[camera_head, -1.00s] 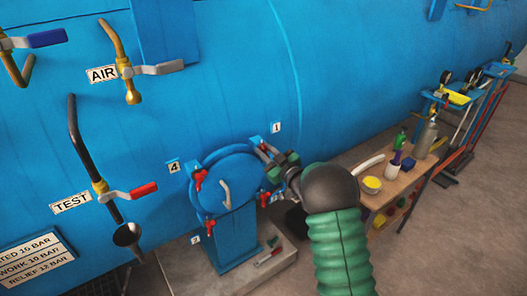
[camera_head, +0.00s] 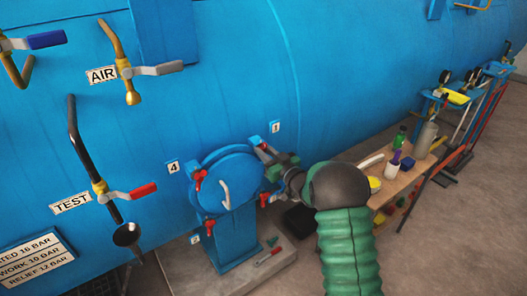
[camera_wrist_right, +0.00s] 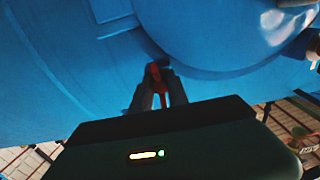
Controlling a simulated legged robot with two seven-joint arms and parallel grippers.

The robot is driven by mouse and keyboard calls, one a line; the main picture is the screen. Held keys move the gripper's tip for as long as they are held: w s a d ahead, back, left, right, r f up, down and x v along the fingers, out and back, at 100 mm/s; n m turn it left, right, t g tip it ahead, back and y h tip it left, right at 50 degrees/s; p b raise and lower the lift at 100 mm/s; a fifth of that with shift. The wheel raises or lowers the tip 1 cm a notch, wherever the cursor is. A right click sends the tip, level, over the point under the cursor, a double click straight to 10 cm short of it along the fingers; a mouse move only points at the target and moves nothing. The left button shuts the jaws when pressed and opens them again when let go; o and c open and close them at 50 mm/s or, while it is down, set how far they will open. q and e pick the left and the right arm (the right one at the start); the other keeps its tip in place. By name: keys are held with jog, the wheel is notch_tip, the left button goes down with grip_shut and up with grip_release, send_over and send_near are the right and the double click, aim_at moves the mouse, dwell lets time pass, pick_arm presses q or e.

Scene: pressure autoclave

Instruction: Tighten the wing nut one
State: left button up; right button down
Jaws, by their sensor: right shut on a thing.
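The blue round hatch door (camera_head: 222,170) has red wing nuts around its rim. The number plate 1 (camera_head: 276,127) sits at its upper right. My right gripper (camera_head: 270,164) is at the door's right rim, just below that plate, and largely hides wing nut one. In the right wrist view, my right gripper's fingers (camera_wrist_right: 157,92) are shut on the red wing nut one (camera_wrist_right: 157,76), which stands up between them beside the door edge. My left gripper is not in view.
A red wing nut (camera_head: 199,179) is by plate 4 (camera_head: 173,168), and another (camera_head: 210,228) is at the lower left. A wooden bench (camera_head: 405,178) with bottles and pots stands close to my right arm. Tools lie on the plinth (camera_head: 230,275).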

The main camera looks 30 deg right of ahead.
jog(key=shift+s+f, duration=0.1)
jog(key=shift+f, duration=0.3)
jog(key=c, duration=1.6)
grip_release()
jog(key=shift+o, duration=1.6)
jog(key=shift+r, duration=0.15)
jog(key=shift+d, duration=0.1)
jog(key=shift+r, duration=0.1)
jog(key=s+b, duration=0.3)
jog(key=s, duration=1.3)
jog(key=shift+s+d, duration=0.25)
jog(key=shift+d, duration=0.05)
